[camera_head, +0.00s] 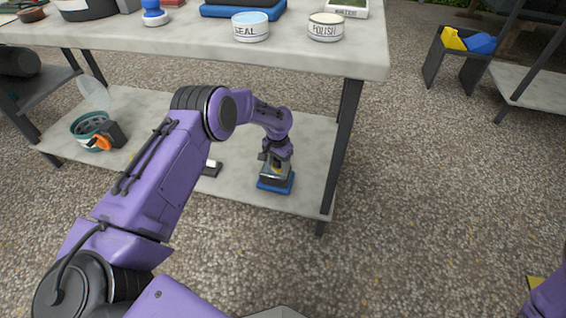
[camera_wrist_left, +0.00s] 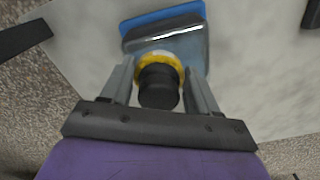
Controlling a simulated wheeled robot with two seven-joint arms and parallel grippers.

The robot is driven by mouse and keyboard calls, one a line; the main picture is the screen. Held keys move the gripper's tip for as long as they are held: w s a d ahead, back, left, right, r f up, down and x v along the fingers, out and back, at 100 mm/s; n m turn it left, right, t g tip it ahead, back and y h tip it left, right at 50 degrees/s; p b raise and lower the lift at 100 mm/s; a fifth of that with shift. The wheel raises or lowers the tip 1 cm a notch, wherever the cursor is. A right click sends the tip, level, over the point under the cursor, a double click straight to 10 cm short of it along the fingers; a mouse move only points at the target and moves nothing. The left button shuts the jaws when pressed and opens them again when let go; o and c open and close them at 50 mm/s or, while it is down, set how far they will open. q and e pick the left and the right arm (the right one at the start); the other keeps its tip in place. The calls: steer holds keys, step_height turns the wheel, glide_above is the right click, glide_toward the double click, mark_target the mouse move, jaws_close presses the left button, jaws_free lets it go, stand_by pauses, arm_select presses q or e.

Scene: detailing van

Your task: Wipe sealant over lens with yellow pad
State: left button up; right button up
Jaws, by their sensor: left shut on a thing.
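My left gripper (camera_head: 276,157) reaches down to the lower shelf and is shut on the yellow pad (camera_head: 277,169). In the left wrist view the gripper (camera_wrist_left: 160,82) has the pad's black knob (camera_wrist_left: 158,86) between its fingers. The yellow pad (camera_wrist_left: 160,58) shows as a ring around the knob, against the glossy grey lens (camera_wrist_left: 185,44). I cannot tell whether pad and lens touch. The lens sits on a blue base (camera_wrist_left: 145,22), which also shows in the head view (camera_head: 275,187). My right gripper is not in view; only part of its arm shows at bottom right.
The lower shelf (camera_head: 240,190) lies under the tabletop (camera_head: 200,42), whose front edge is above my arm. A seal tin (camera_head: 251,31) and a polish tin (camera_head: 326,31) stand on top. A teal-rimmed round item (camera_head: 88,125) is on the shelf's left.

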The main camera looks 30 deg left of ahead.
mark_target(264, 166)
arm_select(q)
steer(key=shift+s+a+p, duration=0.1)
steer(key=shift+s+a, duration=0.1)
steer(key=shift+a, duration=0.65)
steer(key=shift+s+a+p, duration=0.15)
steer(key=shift+s+a, duration=0.1)
steer(key=shift+a, duration=0.65)
steer(key=shift+s+a+p, duration=0.1)
steer(key=shift+s+a, duration=0.1)
steer(key=shift+a, duration=0.65)
